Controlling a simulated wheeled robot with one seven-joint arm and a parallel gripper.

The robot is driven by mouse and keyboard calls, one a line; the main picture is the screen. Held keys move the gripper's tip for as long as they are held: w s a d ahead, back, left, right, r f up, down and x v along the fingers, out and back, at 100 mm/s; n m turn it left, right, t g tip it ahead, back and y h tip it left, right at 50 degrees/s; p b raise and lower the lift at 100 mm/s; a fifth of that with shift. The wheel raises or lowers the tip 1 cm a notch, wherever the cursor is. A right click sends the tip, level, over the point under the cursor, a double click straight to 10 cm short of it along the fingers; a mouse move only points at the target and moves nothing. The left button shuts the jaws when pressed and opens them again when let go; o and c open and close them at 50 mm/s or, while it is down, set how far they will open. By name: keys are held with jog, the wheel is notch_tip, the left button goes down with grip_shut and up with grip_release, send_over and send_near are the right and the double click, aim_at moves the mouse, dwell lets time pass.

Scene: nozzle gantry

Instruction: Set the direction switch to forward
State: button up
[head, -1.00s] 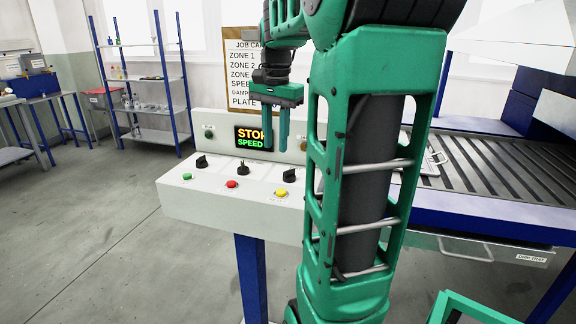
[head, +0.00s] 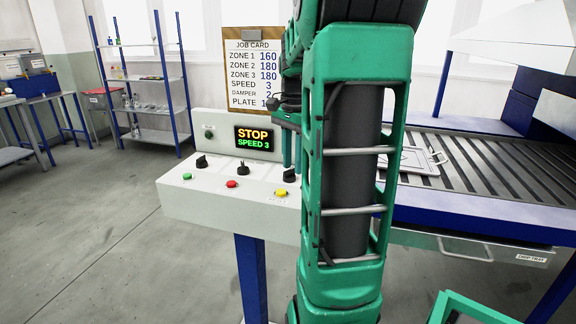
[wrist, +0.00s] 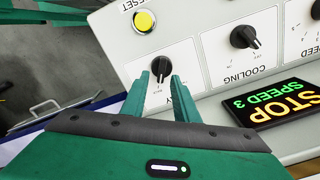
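The sloped control panel (head: 215,198) carries three black rotary knobs. No direction label is readable. In the wrist view, one black knob (wrist: 160,68) sits beside the yellow reset button (wrist: 143,22), its label mostly hidden by my gripper. My gripper (wrist: 165,82) is open, its two green fingers apart, with this knob at their tips; contact cannot be told. It is the right knob in the head view (head: 289,175), where my arm hides most of the gripper. The display (head: 254,139) reads STOP and SPEED 3.
A knob labelled COOLING (wrist: 245,37) stands next to it, with another numbered knob at the right edge of the wrist view. Green (head: 187,176) and red (head: 231,184) buttons line the panel front. The conveyor (head: 470,170) lies to the right.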

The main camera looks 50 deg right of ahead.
jog(key=shift+f, duration=0.45)
